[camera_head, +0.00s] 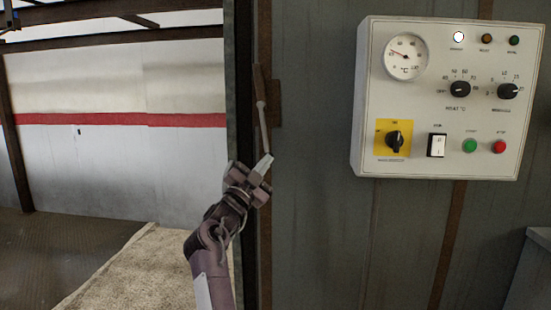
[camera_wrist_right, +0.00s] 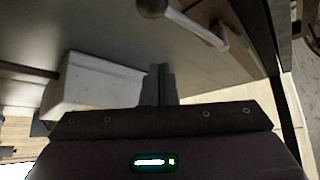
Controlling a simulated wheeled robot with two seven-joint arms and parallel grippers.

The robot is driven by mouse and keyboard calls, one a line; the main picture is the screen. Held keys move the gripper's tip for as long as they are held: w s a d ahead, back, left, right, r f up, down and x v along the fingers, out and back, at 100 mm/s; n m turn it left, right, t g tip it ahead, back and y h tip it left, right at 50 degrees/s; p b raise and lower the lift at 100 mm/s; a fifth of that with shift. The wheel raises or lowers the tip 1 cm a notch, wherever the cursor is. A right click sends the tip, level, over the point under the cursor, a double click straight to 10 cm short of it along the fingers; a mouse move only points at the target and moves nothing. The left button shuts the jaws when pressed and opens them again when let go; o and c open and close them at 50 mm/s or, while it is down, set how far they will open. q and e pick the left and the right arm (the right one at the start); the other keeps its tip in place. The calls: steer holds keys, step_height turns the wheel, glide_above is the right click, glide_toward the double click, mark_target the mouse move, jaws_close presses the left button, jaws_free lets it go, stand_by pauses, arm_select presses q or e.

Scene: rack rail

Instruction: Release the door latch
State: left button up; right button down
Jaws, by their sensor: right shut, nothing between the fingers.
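The door latch is a pale lever (camera_head: 263,126) with a rounded end, on a brown plate (camera_head: 273,101) at the door edge. In the right wrist view the lever (camera_wrist_right: 195,24) runs across the top, in front of its brown plate (camera_wrist_right: 238,42). My right gripper (camera_head: 265,162) is at the lower end of the lever in the head view. Its fingers (camera_wrist_right: 159,72) are closed together and empty in the right wrist view, with a gap in the picture between them and the lever. I cannot tell whether they touch it. My left gripper is out of view.
A white control box (camera_head: 455,98) with a dial, knobs and buttons is mounted right of the latch; it also shows in the right wrist view (camera_wrist_right: 92,82). A grey block (camera_head: 530,270) stands at the lower right. Left of the door edge is an open room.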

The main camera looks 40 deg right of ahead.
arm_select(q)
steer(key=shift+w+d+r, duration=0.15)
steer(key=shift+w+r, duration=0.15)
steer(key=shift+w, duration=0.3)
arm_select(e)
steer(key=v, duration=0.3)
steer(key=shift+a, duration=0.35)
